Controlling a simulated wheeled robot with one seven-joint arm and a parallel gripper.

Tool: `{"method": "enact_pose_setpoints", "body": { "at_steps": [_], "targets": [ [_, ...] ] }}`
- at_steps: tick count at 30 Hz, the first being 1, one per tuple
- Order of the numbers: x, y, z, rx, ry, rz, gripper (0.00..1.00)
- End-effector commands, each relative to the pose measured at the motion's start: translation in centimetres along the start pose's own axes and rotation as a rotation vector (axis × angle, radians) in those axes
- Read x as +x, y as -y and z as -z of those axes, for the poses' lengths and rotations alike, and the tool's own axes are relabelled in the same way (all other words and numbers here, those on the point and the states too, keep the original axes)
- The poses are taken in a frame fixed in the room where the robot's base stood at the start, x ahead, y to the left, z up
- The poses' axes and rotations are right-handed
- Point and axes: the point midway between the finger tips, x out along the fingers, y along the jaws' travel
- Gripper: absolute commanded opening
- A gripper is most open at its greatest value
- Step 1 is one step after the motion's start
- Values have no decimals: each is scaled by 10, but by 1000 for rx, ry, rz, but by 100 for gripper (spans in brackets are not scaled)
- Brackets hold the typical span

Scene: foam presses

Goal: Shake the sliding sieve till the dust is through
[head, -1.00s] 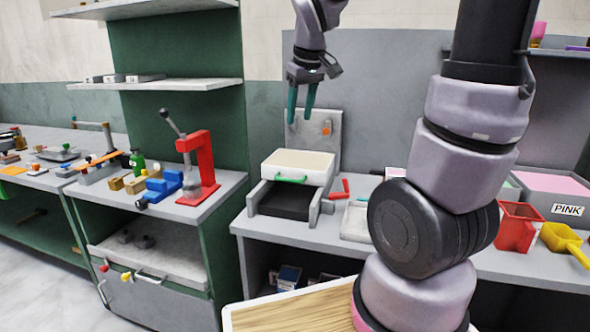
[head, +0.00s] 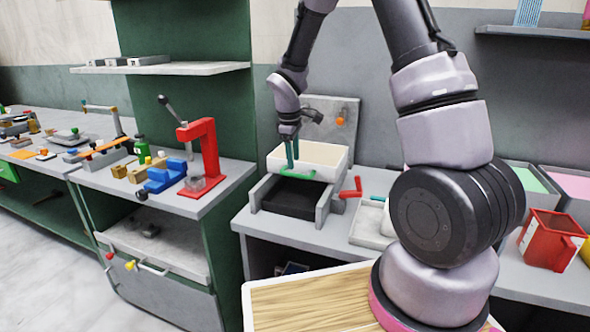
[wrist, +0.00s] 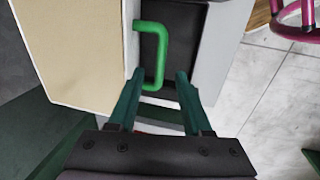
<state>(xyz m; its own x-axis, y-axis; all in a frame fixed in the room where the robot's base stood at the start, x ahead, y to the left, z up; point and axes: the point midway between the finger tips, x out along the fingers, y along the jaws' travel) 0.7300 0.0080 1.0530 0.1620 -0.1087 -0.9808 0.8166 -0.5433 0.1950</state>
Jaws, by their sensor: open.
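The sliding sieve (head: 325,156) is a white-framed box with a cream surface, at the back of a grey stand (head: 262,190). Its green handle (head: 298,175) is at its front edge, above a black tray area (head: 292,201). In the wrist view the cream sieve (wrist: 75,45) is at left, the green handle (wrist: 161,55) in the middle and the dark area (wrist: 185,50) behind it. My gripper (head: 291,156) is open and empty, pointing down close to the handle. In the wrist view its teal fingertips (wrist: 157,78) lie on either side of the handle's near end; contact cannot be told.
A red lever-like piece (head: 351,188) is just right of the stand, then a light tray (head: 370,228). A red press (head: 205,150) and blue block (head: 165,176) stand on the left bench. A red container (head: 548,240) is at far right. A backboard (head: 335,120) rises behind the sieve.

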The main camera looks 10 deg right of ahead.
Motion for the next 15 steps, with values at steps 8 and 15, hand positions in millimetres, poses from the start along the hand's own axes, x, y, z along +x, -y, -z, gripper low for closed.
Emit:
{"method": "enact_pose_setpoints", "body": {
  "at_steps": [8, 15],
  "targets": [
    [41, 0, 0, 1, 1, 1, 50],
    [48, 0, 0, 2, -1, 0, 50]
  ]
}}
